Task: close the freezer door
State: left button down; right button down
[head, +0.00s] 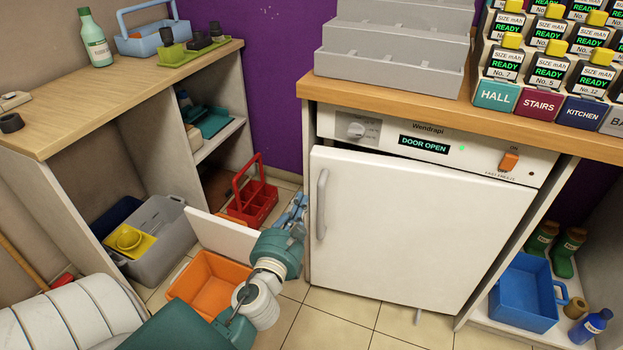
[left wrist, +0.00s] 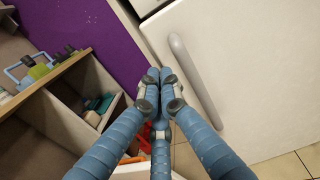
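The freezer door (head: 420,235) is a white panel with a grey vertical handle (head: 321,204) near its left edge. It stands slightly ajar, with a dark gap along its top edge. The display (head: 424,144) above it reads DOOR OPEN. My left gripper (head: 297,210) is just left of the door's handle edge. In the left wrist view my blue fingers (left wrist: 154,76) come together at their tips with nothing between them. The handle (left wrist: 194,78) is right of the fingertips in that view, and I cannot tell whether they touch the door. My right gripper is out of view.
A wooden shelf unit (head: 104,88) stands at left. An orange bin (head: 212,284), a grey crate (head: 160,236) and a red caddy (head: 257,202) are low beside my left arm. A blue bin (head: 524,292) is right of the freezer. Tiled floor in front looks clear.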

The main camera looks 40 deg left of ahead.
aim_at(312, 172)
pick_arm(q)
jog(key=x, duration=0.8)
jog(key=shift+w+a, duration=0.25)
jog(key=shift+w, duration=0.2)
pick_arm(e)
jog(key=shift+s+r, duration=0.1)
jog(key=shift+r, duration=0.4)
